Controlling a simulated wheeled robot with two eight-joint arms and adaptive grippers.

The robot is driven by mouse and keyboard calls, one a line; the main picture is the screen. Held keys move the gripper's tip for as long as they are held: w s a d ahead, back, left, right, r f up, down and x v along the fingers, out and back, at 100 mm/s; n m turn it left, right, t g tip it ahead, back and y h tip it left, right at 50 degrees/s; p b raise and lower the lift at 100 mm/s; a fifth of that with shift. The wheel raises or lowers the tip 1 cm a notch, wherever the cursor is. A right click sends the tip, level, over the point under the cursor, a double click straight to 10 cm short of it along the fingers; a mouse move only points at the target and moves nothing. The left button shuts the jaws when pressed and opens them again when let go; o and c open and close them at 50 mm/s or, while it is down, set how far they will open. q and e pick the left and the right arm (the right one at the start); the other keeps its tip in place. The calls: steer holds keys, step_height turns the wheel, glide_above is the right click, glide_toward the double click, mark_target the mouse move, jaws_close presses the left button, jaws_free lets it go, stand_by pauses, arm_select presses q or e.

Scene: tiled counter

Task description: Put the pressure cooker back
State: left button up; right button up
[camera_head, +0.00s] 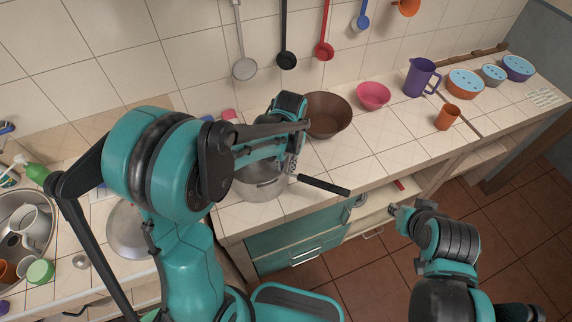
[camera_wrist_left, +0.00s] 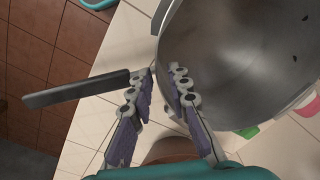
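The pressure cooker (camera_head: 262,188) is a grey metal pot with a long black handle (camera_head: 325,186), standing at the counter's front edge. In the left wrist view its round metal body (camera_wrist_left: 245,60) fills the upper right and its handle (camera_wrist_left: 75,92) points left. My left gripper (camera_head: 290,160) is over its handle side. In the wrist view the left fingers (camera_wrist_left: 162,80) are apart, one by the handle's root and one in front of the pot; contact is unclear. My right gripper (camera_head: 397,209) is by the open drawer at lower right; its opening is unclear.
A brown bowl (camera_head: 328,114) stands just behind the cooker, with a pink bowl (camera_head: 373,95), purple jug (camera_head: 421,77) and orange cup (camera_head: 447,117) to the right. A drawer (camera_head: 375,215) stands open below the counter. Utensils hang on the wall; a sink is at left.

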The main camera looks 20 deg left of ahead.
arm_select(q)
steer(key=shift+r, duration=0.15)
steer(key=shift+r+p, duration=0.3)
steer(key=shift+r, duration=0.05)
step_height(320, 180, up, 11)
steer(key=p, duration=0.2)
steer(key=s+a+r+t, duration=0.1)
steer(key=s+a+t, duration=0.1)
steer(key=s, duration=0.4)
steer(key=s+a+r+n+t, duration=0.1)
steer(key=s+a+t, duration=0.1)
steer(key=s+t, duration=0.3)
steer(key=shift+s+r+n, duration=0.3)
steer(key=shift+s+r, duration=0.05)
steer(key=shift+s, duration=0.55)
steer(key=shift+f, duration=0.1)
step_height(320, 180, down, 12)
steer(key=b, duration=1.1)
